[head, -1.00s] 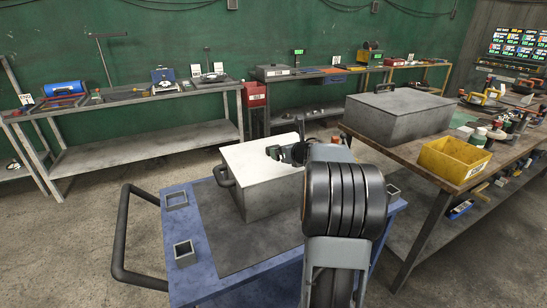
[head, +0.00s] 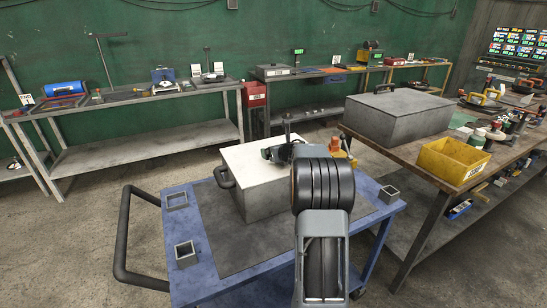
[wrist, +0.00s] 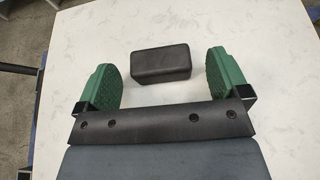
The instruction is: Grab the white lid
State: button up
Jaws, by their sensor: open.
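The white lid (head: 245,160) lies flat on top of a grey metal box (head: 262,203) on the blue cart. In the wrist view, the white lid (wrist: 215,30) fills most of the picture, with a black block-shaped handle (wrist: 160,63) on it. My gripper (wrist: 164,75) is open, its green finger pads spread to the left and right of the handle. The handle lies between the pads with a gap on each side. In the head view, my gripper (head: 270,154) is over the lid, and my arm hides the lid's right part. How high the fingers are above the lid is hard to tell.
The blue cart (head: 215,275) has a dark mat, square metal sockets and a black push handle (head: 122,240) at left. An orange object (head: 337,143) shows behind my arm. At right, a workbench holds a grey case (head: 400,117) and a yellow bin (head: 453,160).

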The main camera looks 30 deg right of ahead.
jog(key=shift+c, duration=0.4)
jog(key=c, duration=1.6)
jog(key=shift+o, duration=0.2)
jog(key=shift+r, duration=0.15)
notch_tip(320, 180, up, 4)
jog(key=shift+w+d+f+p, duration=0.1)
jog(key=shift+p, duration=0.9)
jog(key=w+r+p, duration=0.1)
jog(key=d+r+p, duration=0.1)
jog(key=r, duration=0.1)
jog(key=w+d+r+p, duration=0.1)
jog(key=shift+w+d+r, duration=0.15)
jog(key=shift+w+r, duration=0.1)
jog(key=shift+w, duration=0.05)
jog(key=w+d+r+p, duration=0.4)
jog(key=w+d+p, duration=0.2)
jog(key=w+p, duration=0.1)
jog(key=shift+w+d+r+p, duration=0.25)
jog(key=shift+d+p, duration=0.05)
jog(key=shift+p, duration=0.35)
